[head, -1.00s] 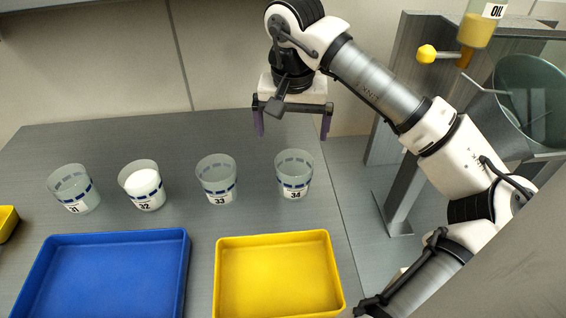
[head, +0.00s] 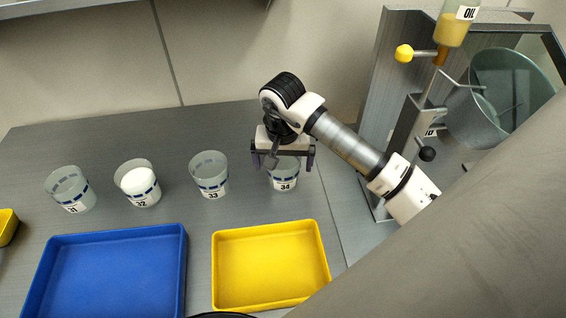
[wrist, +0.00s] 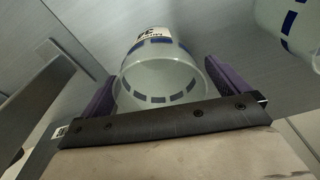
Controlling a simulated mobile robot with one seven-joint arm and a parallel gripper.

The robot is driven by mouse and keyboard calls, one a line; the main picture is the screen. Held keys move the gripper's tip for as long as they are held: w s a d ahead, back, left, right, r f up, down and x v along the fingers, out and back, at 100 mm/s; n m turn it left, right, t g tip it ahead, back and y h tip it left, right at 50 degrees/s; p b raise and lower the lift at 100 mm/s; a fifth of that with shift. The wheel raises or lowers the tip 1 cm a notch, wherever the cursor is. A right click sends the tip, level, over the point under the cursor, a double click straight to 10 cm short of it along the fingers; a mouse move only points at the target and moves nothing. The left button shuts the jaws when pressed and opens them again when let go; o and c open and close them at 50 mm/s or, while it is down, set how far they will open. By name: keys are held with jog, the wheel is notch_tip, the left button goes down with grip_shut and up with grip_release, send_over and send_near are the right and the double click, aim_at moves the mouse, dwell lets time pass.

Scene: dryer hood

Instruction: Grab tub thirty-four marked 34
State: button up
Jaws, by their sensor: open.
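Tub 34 (head: 284,181) is a clear tub with a blue dashed band and a white label, standing upright on the grey bench. My gripper (head: 283,162) is open above it, and its base hides the tub's upper part. In the wrist view the tub (wrist: 160,75) sits between the two purple fingers of my gripper (wrist: 165,85), with one finger on each side. I cannot tell whether either finger touches the tub wall.
Tub 33 (head: 209,176) stands just left of tub 34; tub 32 (head: 138,184), with white contents, and tub 31 (head: 71,190) are further left. A blue tray (head: 180,262) and a yellow tray (head: 222,300) lie in front. An oil dispenser (head: 452,30) is at the right.

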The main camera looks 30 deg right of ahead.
jog(key=shift+f, duration=0.4)
jog(key=c, duration=1)
jog(key=shift+r, duration=0.2)
